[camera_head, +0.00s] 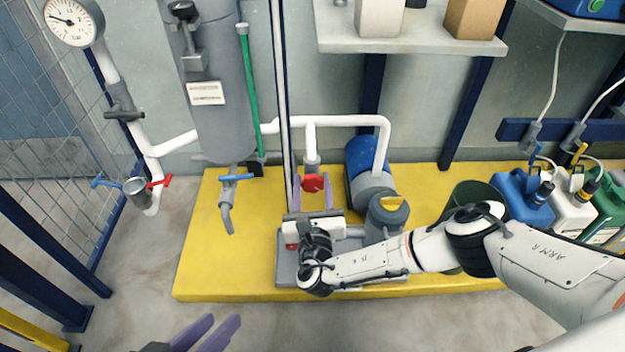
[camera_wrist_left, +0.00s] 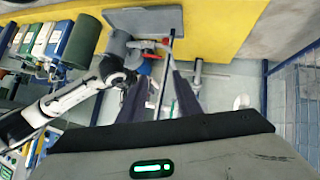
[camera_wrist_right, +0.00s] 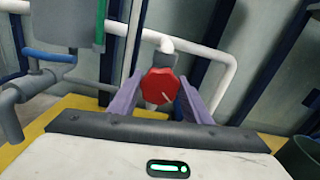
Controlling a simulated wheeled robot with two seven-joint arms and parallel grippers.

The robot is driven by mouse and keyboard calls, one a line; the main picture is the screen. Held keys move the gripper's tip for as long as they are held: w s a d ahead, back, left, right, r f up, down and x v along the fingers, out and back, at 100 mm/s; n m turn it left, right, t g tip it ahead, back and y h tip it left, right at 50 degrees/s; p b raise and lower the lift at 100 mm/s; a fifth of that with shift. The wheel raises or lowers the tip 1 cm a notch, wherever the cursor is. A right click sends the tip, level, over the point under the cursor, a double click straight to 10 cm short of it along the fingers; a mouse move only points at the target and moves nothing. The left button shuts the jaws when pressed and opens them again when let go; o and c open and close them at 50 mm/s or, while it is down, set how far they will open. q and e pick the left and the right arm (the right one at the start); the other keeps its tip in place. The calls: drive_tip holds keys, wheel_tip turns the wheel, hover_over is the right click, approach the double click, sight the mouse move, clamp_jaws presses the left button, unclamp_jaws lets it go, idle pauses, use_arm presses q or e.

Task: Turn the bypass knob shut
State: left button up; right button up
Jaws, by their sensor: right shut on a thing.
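The bypass knob (camera_head: 313,183) is a red faceted knob on a white pipe above the yellow platform. It also shows in the right wrist view (camera_wrist_right: 159,84), with a pale line pointing down and right on its face. My right gripper (camera_head: 313,190) reaches it from the front, with one purple finger on each side, shut on the knob. My left gripper (camera_head: 207,332) is low at the front, away from the pipes. In the left wrist view its fingers (camera_wrist_left: 161,92) are apart with nothing held between them.
A blue-handled tap (camera_head: 236,178) and a grey tank (camera_head: 222,90) stand left of the knob. A blue pump (camera_head: 368,160) stands to its right. A thin upright pole (camera_head: 284,100) passes close by the right gripper. Several jugs (camera_head: 522,198) stand at the right. The floor at front left is clear.

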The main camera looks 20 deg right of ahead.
drive_tip(key=shift+r+n+p, duration=0.2)
drive_tip(key=shift+n+p, duration=0.7)
drive_tip(key=shift+n, duration=0.2)
drive_tip(key=shift+f+n, duration=0.2)
drive_tip(key=shift+n, duration=0.2)
use_arm(q)
drive_tip(key=shift+s+a+f+g+y, duration=0.25)
drive_tip(key=shift+a+f+g+y, duration=0.35)
drive_tip(key=shift+a+f, duration=0.45)
drive_tip(key=shift+d+f, duration=0.1)
drive_tip(key=shift+d, duration=0.05)
use_arm(e)
drive_tip(key=o, duration=1.1)
drive_tip(key=shift+c, duration=0.2)
drive_tip(key=shift+s+a, duration=0.1)
drive_tip(key=shift+s, duration=0.15)
use_arm(q)
drive_tip(key=shift+s+a+n+y+p, duration=0.25)
drive_tip(key=shift+a+p, duration=0.3)
drive_tip(key=shift+p, duration=0.5)
drive_tip(key=shift+s+a+n+y+p, duration=0.1)
drive_tip(key=shift+a+y+p, duration=0.35)
drive_tip(key=shift+p, duration=0.55)
use_arm(e)
drive_tip(key=v, duration=1)
